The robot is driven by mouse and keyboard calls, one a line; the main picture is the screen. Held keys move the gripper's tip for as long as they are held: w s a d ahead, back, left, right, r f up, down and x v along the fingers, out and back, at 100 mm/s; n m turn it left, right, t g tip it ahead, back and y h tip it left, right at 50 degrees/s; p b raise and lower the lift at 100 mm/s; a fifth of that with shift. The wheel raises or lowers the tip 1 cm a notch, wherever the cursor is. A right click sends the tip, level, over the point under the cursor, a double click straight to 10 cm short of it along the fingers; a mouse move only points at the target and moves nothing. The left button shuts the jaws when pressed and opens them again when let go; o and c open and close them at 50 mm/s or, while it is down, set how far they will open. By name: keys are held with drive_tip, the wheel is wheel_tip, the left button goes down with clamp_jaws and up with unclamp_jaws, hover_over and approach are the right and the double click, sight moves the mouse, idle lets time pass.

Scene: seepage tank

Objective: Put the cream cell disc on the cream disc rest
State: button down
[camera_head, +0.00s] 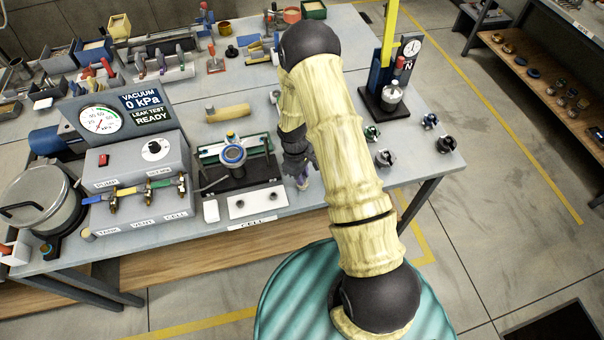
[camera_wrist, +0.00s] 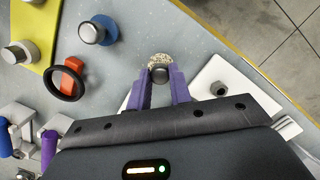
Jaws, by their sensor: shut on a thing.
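My gripper (camera_wrist: 160,80) shows in the wrist view with its two purple fingers shut on a small cream speckled disc (camera_wrist: 159,58) with a dark round knob. The disc is at the fingertips over or near the grey bench top; whether it touches a surface is unclear. In the head view my gripper (camera_head: 303,176) is just right of the black cell stand, partly hidden by my arm, and the disc is too small to make out. A white plate (camera_wrist: 247,94) lies right of the fingers, with a grey hex piece on it. I cannot clearly identify the cream disc rest.
In the head view a white plate marked CELL (camera_head: 268,195) lies before the clamp stand (camera_head: 238,176). The vacuum pump box (camera_head: 135,160) is at left. In the wrist view a red clip with a black ring (camera_wrist: 67,79) and a blue-based knob (camera_wrist: 93,32) stand at left.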

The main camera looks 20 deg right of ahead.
drive_tip(key=c, duration=1.3)
unclamp_jaws()
drive_tip(key=shift+f, duration=0.1)
drive_tip(key=r+b, duration=0.1)
drive_tip(key=r, duration=0.3)
drive_tip(key=a+r+b, duration=0.1)
drive_tip(key=r, duration=0.3)
drive_tip(key=w+r+b, duration=0.1)
drive_tip(key=r, duration=0.3)
drive_tip(key=shift+w+a+r, duration=0.1)
drive_tip(key=shift+a, duration=0.05)
drive_tip(key=s+r+m+t, duration=0.1)
drive_tip(key=s+r+m, duration=0.2)
drive_tip(key=s+r, duration=0.1)
drive_tip(key=s+d+r+m+t, duration=0.1)
drive_tip(key=s+r+m, duration=0.2)
drive_tip(key=s, duration=0.3)
drive_tip(key=s+r+m+t+y, duration=0.1)
drive_tip(key=s+r+m, duration=0.2)
drive_tip(key=s+r, duration=0.2)
drive_tip(key=shift+s+d+r+t, duration=0.2)
drive_tip(key=shift+s+r+t, duration=0.05)
drive_tip(key=shift+s+t, duration=0.15)
